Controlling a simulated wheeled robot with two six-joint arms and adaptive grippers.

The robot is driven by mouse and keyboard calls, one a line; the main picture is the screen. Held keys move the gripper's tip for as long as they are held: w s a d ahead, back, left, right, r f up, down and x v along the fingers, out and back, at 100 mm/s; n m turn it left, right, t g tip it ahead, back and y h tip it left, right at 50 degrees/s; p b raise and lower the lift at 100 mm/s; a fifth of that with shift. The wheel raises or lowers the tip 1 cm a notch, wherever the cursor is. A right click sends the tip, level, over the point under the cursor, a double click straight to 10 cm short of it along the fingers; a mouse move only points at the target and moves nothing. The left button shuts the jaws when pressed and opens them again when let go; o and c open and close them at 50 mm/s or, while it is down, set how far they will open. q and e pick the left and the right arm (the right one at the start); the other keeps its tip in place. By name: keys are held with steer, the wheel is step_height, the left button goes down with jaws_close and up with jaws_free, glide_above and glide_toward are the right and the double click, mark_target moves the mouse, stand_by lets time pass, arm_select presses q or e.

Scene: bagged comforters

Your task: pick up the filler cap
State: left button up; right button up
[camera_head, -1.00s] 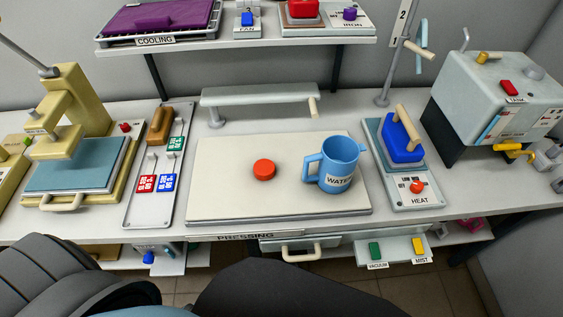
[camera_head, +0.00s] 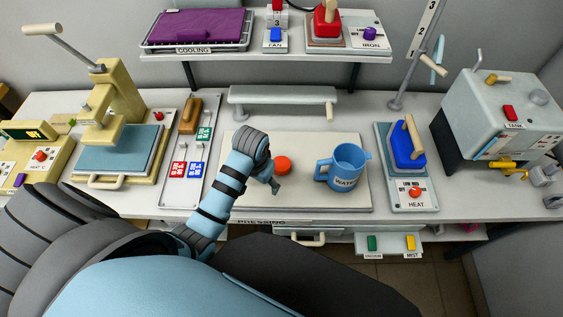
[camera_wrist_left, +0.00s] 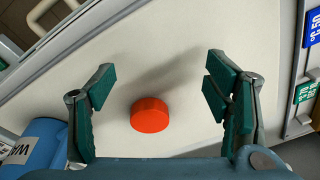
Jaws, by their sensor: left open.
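The filler cap is most likely the round orange-red disc (camera_head: 283,164) lying on the cream pressing board (camera_head: 300,198). My left gripper (camera_head: 274,182) is just beside the cap, at its lower left in the head view. In the left wrist view the cap (camera_wrist_left: 149,115) lies on the board, between the two spread green-padded fingers of my left gripper (camera_wrist_left: 158,90) as seen from there. The fingers are open and do not visibly touch it. My right gripper is in neither view.
A blue water jug (camera_head: 342,168) stands on the board right of the cap. A blue iron (camera_head: 407,147) stands on the heat unit further right. A tray with tagged switches (camera_head: 184,160) is on the left. A padded bar (camera_head: 282,95) is behind.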

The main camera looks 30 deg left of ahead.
arm_select(q)
step_height(320, 180, up, 11)
steer(key=g, duration=0.1)
glide_above(281, 164)
steer(key=shift+h, duration=0.3)
step_height(281, 164, down, 14)
steer(key=b, duration=0.2)
steer(key=shift+b, duration=0.35)
steer(key=shift+r, duration=0.1)
steer(key=c, duration=1.1)
